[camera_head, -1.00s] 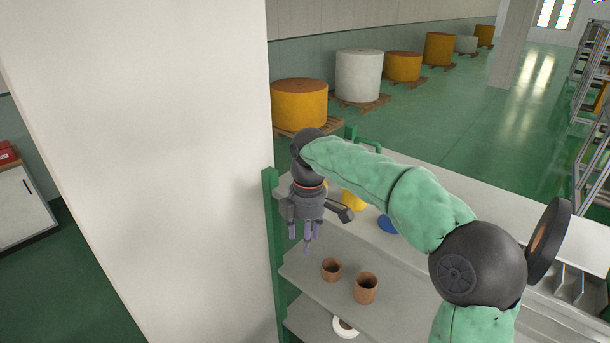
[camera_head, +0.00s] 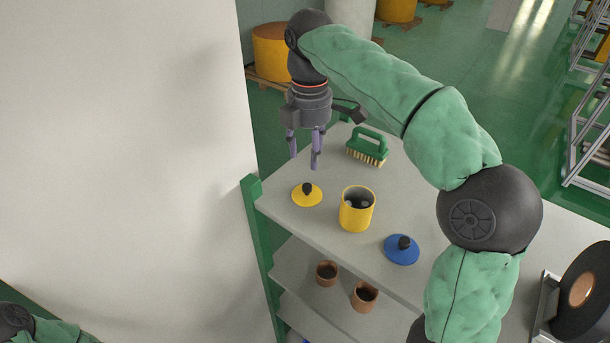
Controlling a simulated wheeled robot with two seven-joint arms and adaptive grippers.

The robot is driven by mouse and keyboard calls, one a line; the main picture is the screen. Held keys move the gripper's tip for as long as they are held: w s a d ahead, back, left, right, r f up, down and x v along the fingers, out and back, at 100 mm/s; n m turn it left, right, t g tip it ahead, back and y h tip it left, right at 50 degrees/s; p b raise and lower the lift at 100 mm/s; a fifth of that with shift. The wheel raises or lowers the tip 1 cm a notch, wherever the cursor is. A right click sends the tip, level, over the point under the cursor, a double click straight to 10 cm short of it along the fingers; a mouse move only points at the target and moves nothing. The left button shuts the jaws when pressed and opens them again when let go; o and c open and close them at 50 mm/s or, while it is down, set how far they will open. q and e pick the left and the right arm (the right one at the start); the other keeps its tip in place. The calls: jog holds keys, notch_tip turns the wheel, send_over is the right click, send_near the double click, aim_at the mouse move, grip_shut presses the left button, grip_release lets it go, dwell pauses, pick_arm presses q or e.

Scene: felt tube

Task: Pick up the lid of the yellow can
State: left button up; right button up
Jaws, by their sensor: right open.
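The yellow lid (camera_head: 307,198) with a dark knob lies flat on the top shelf (camera_head: 330,234), near its left end. The yellow can (camera_head: 356,212) stands upright and uncovered just to the right of the lid, dark inside. My right gripper (camera_head: 304,166) is open and empty, pointing down above the yellow lid and apart from it. My left gripper is not in view; only a part of my left arm shows at the bottom left corner.
A blue lid (camera_head: 402,249) with a dark knob lies right of the can. A green brush (camera_head: 367,146) stands behind. Brown pots (camera_head: 364,296) stand on the shelf below. A green post (camera_head: 259,236) and a white wall (camera_head: 130,150) bound the left side.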

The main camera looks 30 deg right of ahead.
aim_at(306, 186)
jog(key=s+f, duration=0.1)
jog(key=s+a+f, duration=0.1)
jog(key=f, duration=0.1)
jog(key=shift+s, duration=0.15)
jog(key=shift+f, duration=0.4)
jog(key=shift+w+d+f+p, duration=0.2)
jog(key=shift+w+f, duration=0.25)
jog(key=shift+f, duration=0.15)
jog(key=shift+w+d+f+p, duration=0.1)
jog(key=shift+w+f+p, duration=0.1)
jog(key=shift+w+f, duration=0.3)
jog(key=f, duration=0.2)
jog(key=f+p, duration=0.1)
jog(key=shift+s+a, duration=0.3)
jog(key=shift+f, duration=0.25)
jog(key=shift+w+d+f, duration=0.1)
jog(key=shift+w+f, duration=0.05)
jog(key=shift+w, duration=0.1)
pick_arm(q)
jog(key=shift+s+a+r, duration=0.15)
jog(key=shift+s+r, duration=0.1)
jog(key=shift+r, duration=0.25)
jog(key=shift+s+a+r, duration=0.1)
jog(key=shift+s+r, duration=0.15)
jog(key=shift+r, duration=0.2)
pick_arm(e)
jog(key=shift+s, duration=0.1)
grip_shut()
